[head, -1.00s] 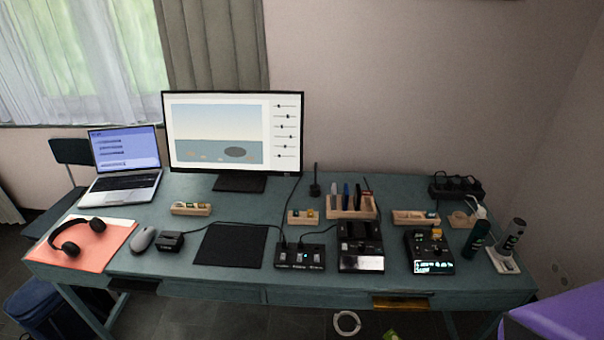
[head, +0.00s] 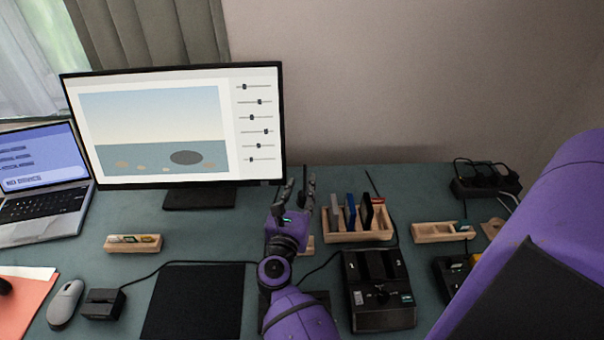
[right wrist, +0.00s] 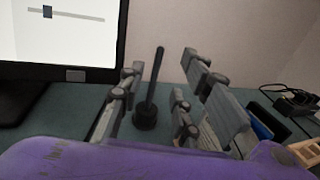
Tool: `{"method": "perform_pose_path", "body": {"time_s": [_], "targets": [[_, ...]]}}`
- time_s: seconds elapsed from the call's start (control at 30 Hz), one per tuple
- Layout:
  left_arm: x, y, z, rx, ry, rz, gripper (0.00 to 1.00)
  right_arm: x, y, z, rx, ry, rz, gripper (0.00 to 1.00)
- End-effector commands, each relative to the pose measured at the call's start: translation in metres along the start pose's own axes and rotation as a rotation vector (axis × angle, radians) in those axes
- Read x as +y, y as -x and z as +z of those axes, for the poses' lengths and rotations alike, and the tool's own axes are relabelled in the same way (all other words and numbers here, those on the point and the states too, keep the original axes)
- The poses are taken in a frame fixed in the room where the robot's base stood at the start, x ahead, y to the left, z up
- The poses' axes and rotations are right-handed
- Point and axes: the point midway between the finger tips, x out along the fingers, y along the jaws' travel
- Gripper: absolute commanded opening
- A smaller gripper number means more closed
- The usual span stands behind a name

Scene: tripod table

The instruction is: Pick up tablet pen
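The tablet pen (right wrist: 155,75) is thin and dark, standing nearly upright in a small round black base (right wrist: 145,118) on the desk. My right gripper (head: 299,187) reaches over the desk in front of the monitor's right edge. In the right wrist view its grey fingers (right wrist: 162,85) are spread, with the pen showing in the gap between them. I see no finger clearly touching the pen. In the head view the pen and base are mostly hidden by this gripper. My left gripper is not in view.
The monitor (head: 175,125) stands left of the right gripper. A wooden rack (head: 358,232) with upright cards is close on its right. A black docking device (head: 380,290) sits in front of the rack. A wooden tray (head: 443,232) and a power strip (head: 485,182) lie farther right.

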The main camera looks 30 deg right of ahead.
Motion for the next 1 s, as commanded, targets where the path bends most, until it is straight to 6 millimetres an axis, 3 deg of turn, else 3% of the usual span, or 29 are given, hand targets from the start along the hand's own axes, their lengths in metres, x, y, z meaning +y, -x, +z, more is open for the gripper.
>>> {"method": "perform_pose_path", "body": {"time_s": [0.6, 0.87, 1.0], "targets": [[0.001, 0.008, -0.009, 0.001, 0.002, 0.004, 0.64, 0.003, -0.074, -0.005, 0.001, -0.017, -0.007, 0.31], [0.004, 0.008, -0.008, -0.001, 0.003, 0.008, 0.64, 0.003, -0.077, -0.007, 0.003, -0.016, -0.007, 0.31], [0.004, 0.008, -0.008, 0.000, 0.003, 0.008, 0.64, 0.003, -0.077, -0.007, 0.003, -0.016, -0.006, 0.15]]}}
